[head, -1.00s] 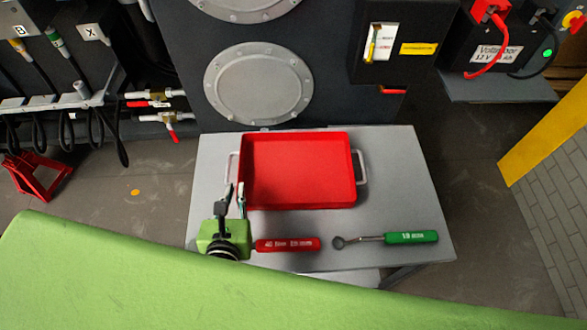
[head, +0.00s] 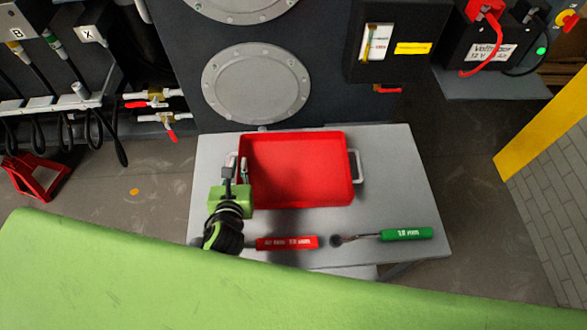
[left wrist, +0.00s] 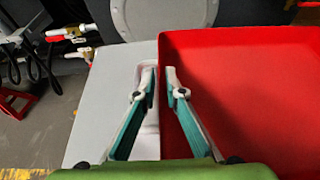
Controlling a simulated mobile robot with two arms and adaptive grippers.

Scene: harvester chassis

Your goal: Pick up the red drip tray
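The red drip tray (head: 297,170) lies on the grey table, with a pale handle at each short side. Its right handle (head: 360,166) is clear. My left gripper (head: 237,163) is at the tray's left side, by the left handle. In the left wrist view, the gripper's two fingers (left wrist: 162,76) point forward with a gap between the tips. The left finger is over the pale handle (left wrist: 149,118) and the right one is by the red wall of the tray (left wrist: 250,90). I cannot tell whether they touch. My right gripper is not in view.
A red-handled tool (head: 287,242) and a green-handled tool (head: 405,234) lie on the table (head: 405,180) in front of the tray. The dark chassis with a round cover (head: 256,83) stands behind.

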